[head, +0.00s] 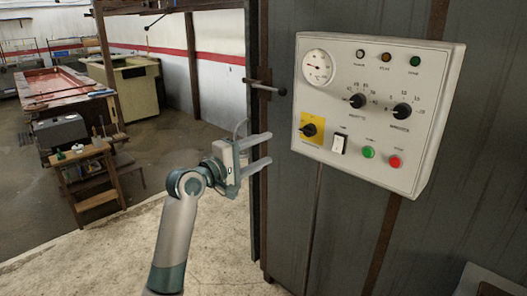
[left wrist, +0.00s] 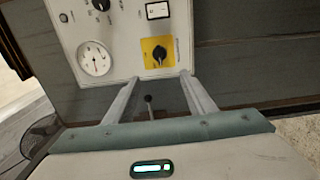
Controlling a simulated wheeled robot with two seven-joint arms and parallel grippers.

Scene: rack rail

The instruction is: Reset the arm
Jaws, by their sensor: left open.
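My left gripper (head: 262,153) is open and empty, raised in front of the grey metal wall, left of and slightly below the control panel (head: 350,150). In the left wrist view its two fingers (left wrist: 158,82) point toward the panel, with the yellow-backed rotary switch (left wrist: 159,52) just beyond the fingertips. I cannot tell the exact gap to the panel. My left arm (head: 177,240) rises from the bottom of the head view, bent at the wrist. My right gripper is not in view.
The panel carries a round gauge (head: 318,67), black knobs, a rocker switch (head: 339,144), a green button (head: 368,152) and a red button (head: 394,162). A lever handle (head: 265,87) sticks out left of the panel. A wooden workbench (head: 85,165) stands further left. Open floor lies between.

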